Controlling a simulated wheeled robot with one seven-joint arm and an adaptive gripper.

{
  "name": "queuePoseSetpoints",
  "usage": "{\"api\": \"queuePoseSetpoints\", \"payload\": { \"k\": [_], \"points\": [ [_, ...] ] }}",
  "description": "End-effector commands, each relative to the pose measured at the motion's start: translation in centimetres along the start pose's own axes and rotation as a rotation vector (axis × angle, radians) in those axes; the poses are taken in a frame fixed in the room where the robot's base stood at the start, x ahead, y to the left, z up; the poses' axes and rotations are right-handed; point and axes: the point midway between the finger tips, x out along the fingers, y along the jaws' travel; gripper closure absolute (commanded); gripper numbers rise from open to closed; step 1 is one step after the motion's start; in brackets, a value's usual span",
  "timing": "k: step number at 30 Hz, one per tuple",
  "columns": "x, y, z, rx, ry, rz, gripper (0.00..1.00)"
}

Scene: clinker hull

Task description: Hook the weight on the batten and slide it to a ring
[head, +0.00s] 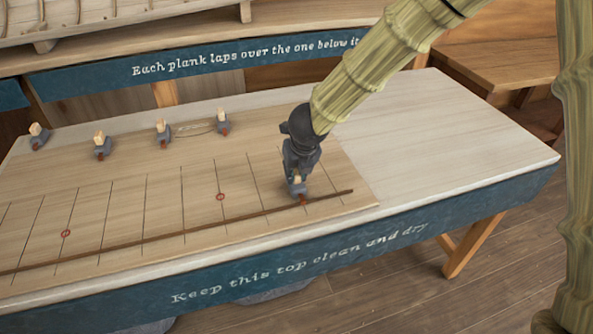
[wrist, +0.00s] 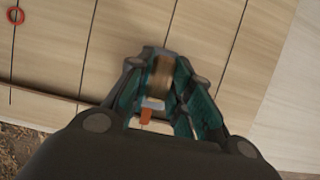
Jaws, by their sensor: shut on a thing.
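My gripper (head: 297,178) is shut on a weight (head: 296,187) near the right end of the long brown batten (head: 150,238). The weight has a grey body, a pale wooden top and a red-brown tip. In the wrist view its wooden top (wrist: 161,76) shows between the fingers, with the red tip (wrist: 146,116) below. The weight is at the batten; whether its hook touches it I cannot tell. One red ring (head: 220,197) is marked on the board left of the gripper, and another red ring (head: 66,233) is farther left.
Several similar weights (head: 163,131) stand along the board's back edge, near a pale oval outline (head: 195,128). Thin dark lines cross the board (head: 330,165). The bare tabletop (head: 440,130) at right is clear. A blue lettered front edge (head: 300,262) runs along the table.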

Motion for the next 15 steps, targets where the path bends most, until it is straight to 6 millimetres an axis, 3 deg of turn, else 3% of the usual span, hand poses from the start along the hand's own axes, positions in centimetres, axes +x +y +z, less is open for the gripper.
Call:
{"api": "queuePoseSetpoints", "payload": {
  "k": [15],
  "points": [
    [0.6, 0.0, 2.2, 0.000, -0.003, 0.001, 1.00]
  ]
}}
